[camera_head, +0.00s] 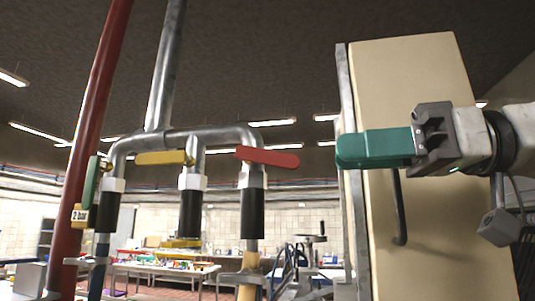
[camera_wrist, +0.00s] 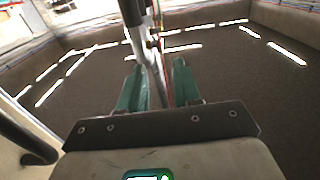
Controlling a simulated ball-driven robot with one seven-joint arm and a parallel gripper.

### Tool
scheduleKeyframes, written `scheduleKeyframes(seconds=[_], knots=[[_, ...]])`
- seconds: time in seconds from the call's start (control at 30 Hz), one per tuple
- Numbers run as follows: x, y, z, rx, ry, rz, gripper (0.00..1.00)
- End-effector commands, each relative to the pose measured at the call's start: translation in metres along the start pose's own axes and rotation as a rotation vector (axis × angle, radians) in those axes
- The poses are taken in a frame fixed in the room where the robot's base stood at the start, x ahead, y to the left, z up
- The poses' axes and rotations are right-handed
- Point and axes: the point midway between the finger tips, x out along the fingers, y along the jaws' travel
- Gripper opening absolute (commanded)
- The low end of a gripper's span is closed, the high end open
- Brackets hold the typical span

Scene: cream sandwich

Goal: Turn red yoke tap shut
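The red yoke tap (camera_head: 268,157) is a flat red handle on the right branch of a grey pipe manifold. Its handle lies nearly level, pointing right across the upright pipe. My gripper (camera_head: 340,150) has green fingers pointing left. In the head view their tips are right of the red handle's free end, with a visible gap. In the wrist view the two fingers of my gripper (camera_wrist: 157,82) are apart, and pipework shows beyond and between them. The gripper looks empty. I cannot clearly make out the red handle in the wrist view.
A yellow handle (camera_head: 163,157) sits on the middle branch and a green handle (camera_head: 90,180) on the left. A thick red pipe (camera_head: 95,100) stands at left. A cream panel (camera_head: 425,240) with a grey edge stands behind my gripper. Tables stand farther back.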

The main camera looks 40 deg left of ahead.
Motion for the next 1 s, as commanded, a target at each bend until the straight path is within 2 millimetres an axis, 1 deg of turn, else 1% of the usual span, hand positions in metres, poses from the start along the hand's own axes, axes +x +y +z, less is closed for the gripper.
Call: scheduleKeyframes(seconds=[0.03,0.3,0.4,0.5,0.7,0.93,1.0], knots=[[0.009,0.000,-0.001,0.000,-0.002,-0.003,0.33],[0.058,-0.001,-0.002,-0.001,-0.002,-0.002,0.33],[0.073,-0.001,-0.002,0.000,-0.001,-0.003,0.33],[0.084,0.000,-0.001,0.000,-0.002,-0.001,0.33],[0.092,0.000,0.000,0.000,0.000,-0.001,0.33],[0.093,0.000,0.000,0.000,0.000,-0.001,0.33],[0.093,0.000,0.000,0.000,0.000,-0.001,0.27]])
